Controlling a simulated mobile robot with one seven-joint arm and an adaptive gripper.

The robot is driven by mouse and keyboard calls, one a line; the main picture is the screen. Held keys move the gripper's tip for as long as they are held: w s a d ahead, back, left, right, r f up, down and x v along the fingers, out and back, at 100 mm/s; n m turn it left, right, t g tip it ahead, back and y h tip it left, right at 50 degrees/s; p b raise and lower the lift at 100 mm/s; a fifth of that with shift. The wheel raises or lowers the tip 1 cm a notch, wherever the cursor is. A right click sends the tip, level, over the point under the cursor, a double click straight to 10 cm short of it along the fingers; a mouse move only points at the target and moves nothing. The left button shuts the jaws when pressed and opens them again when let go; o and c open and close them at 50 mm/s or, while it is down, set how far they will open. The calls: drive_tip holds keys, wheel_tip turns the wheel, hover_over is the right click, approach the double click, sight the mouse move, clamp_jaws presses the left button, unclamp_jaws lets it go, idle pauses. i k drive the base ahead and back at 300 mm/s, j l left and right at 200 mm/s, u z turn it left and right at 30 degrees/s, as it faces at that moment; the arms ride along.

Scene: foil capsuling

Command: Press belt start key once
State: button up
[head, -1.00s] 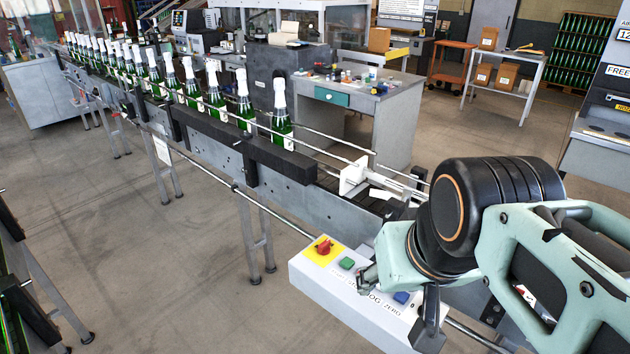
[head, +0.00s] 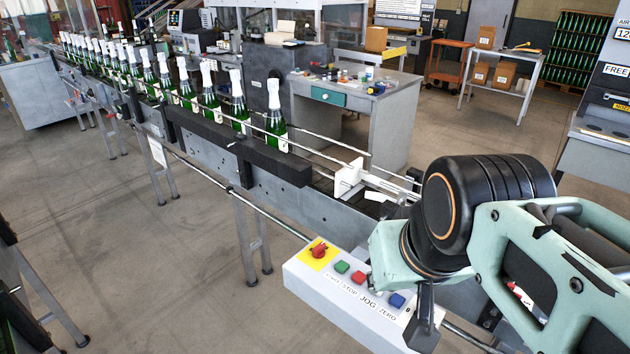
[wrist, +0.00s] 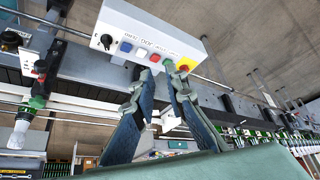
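The white control box (head: 330,293) has a red knob on a yellow plate (head: 319,252), a green key (head: 341,267), a red key (head: 358,278) and a blue key (head: 397,300). START, STOP, JOG and ZERO labels run below. In the head view my gripper is partly hidden by my own wrist, at the box's right end. In the wrist view my gripper (wrist: 159,73) has its two fingers apart at the tips, with nothing held. Contact cannot be told.
The conveyor (head: 290,195) runs behind the box with a row of foil-topped green bottles (head: 275,125). A white pusher (head: 349,178) sits at its near end. A rail passes under the box.

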sight(341, 266)
drive_tip(key=i+j+z, duration=0.15)
drive_tip(key=z, duration=0.3)
drive_tip(key=j+z, duration=0.4)
drive_tip(key=i+j+z, duration=0.1)
drive_tip(key=i, duration=0.2)
drive_tip(key=k+l, duration=0.1)
drive_tip(key=k+u, duration=0.05)
drive_tip(key=k, duration=0.05)
